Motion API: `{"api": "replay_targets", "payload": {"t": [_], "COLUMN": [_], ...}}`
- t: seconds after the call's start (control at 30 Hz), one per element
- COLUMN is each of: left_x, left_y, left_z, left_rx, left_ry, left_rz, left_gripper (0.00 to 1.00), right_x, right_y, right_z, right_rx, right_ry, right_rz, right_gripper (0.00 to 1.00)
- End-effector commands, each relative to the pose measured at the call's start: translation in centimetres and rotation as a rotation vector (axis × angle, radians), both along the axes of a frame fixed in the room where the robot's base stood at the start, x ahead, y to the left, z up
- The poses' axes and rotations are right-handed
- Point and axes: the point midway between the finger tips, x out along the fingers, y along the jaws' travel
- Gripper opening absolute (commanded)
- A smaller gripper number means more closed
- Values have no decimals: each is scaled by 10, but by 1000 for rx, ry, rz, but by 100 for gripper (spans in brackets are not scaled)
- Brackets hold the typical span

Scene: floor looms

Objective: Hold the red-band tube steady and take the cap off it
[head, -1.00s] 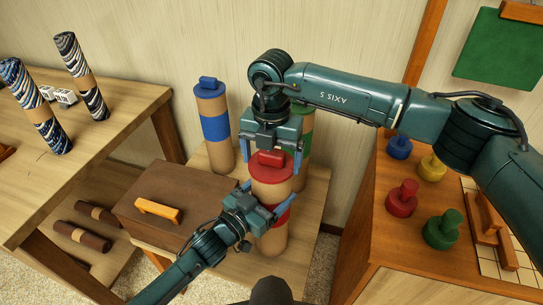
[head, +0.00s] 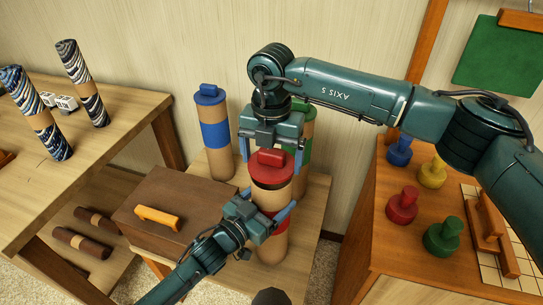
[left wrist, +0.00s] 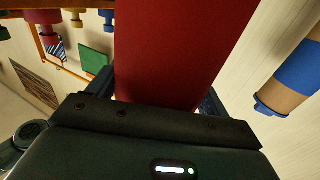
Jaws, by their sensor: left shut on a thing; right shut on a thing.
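The red-band tube (head: 272,250) stands upright on the low wooden stand in the head view. My left gripper (head: 263,210) is shut around its red band, which fills the middle of the left wrist view (left wrist: 175,50). The red cap (head: 272,172) is at the top of the tube, between the fingers of my right gripper (head: 272,160), which comes from above and is shut on it. A dark strip shows under the cap's rim. I cannot tell whether the cap is fully clear of the tube.
A blue-capped tube (head: 215,135) and a green-banded tube (head: 305,130) stand close behind. A brown box (head: 180,205) with an orange handle is left. A cabinet with several coloured knobs (head: 402,205) is right. Patterned rolls (head: 83,85) stand on the left table.

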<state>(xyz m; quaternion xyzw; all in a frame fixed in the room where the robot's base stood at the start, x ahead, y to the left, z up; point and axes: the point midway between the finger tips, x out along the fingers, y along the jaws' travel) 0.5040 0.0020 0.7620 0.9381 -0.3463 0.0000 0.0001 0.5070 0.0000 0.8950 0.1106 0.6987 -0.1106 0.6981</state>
Motion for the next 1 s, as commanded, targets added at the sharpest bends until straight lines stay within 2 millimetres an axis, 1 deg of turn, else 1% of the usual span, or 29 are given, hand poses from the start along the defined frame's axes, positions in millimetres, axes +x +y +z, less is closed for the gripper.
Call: {"api": "replay_targets", "payload": {"t": [0.2,0.3,0.53,0.57,0.8,1.0], "left_x": [0,0,0,0,0,0], "left_y": [0,0,0,0,0,0], "left_z": [-1,-1,-1,-1,-1,0], "left_rx": [2,2,2,2,1,1], "left_ry": [1,1,1,1,1,1], "left_rz": [1,1,1,1,0,0], "left_gripper": [38,38,38,81,100,100], "right_x": [1,0,0,0,0,0], "right_y": [0,0,0,0,0,0], "right_z": [26,36,38,38,37,37], "right_rx": [1,1,1,1,1,1], "right_ry": [-4,-3,-1,-1,-1,-1], "right_rz": [0,0,0,0,0,0], "right_gripper": [62,62,62,62,62,62]}}
